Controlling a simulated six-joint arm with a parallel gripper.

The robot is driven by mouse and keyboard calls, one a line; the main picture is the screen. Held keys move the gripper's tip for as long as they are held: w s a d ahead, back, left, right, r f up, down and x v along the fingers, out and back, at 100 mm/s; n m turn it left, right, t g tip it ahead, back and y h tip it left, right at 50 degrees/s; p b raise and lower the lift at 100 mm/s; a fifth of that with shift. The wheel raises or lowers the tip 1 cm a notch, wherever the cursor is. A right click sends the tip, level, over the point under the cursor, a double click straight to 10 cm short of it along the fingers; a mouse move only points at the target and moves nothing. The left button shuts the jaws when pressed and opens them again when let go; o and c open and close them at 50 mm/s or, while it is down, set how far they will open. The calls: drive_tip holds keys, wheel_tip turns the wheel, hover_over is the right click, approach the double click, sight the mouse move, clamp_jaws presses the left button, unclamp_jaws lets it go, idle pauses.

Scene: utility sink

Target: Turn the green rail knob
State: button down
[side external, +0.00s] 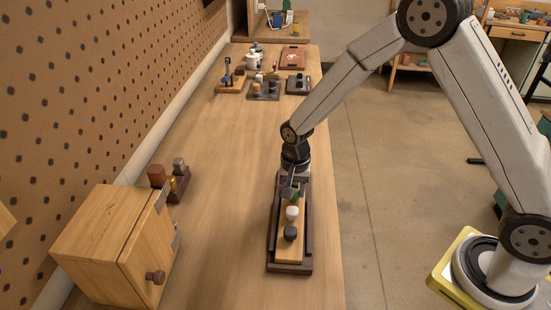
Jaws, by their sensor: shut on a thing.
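The green rail knob (296,198) is on the long wooden board with a dark base (291,254) on the bench. My gripper (291,190) points down at the far part of this board and is shut on the green knob, which is partly hidden by the fingers. A white knob (292,213) and a dark knob (290,233) stand in line nearer the camera on the same board.
A wooden cabinet (115,245) with a round brown knob stands at the near left. A small dark block with pegs (178,185) is behind it. Several fixtures (263,90) stand at the far end. The bench middle is clear.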

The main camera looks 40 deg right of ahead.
drive_tip(key=c, duration=0.6)
unclamp_jaws()
drive_tip(key=shift+o, duration=0.2)
drive_tip(key=shift+r, duration=0.1)
drive_tip(key=shift+r, duration=3.85)
drive_tip(key=shift+s, duration=0.1)
drive_tip(key=s+d+r+n+t, duration=0.1)
drive_tip(key=s+d+n, duration=0.1)
drive_tip(key=s+n, duration=0.2)
drive_tip(key=s+d+r+n+t, duration=0.1)
drive_tip(key=s+d+n, duration=0.2)
drive_tip(key=s, duration=0.7)
drive_tip(key=shift+s+d+n+t, duration=0.15)
drive_tip(key=shift+s+n+t, duration=0.2)
drive_tip(key=shift+n, duration=0.85)
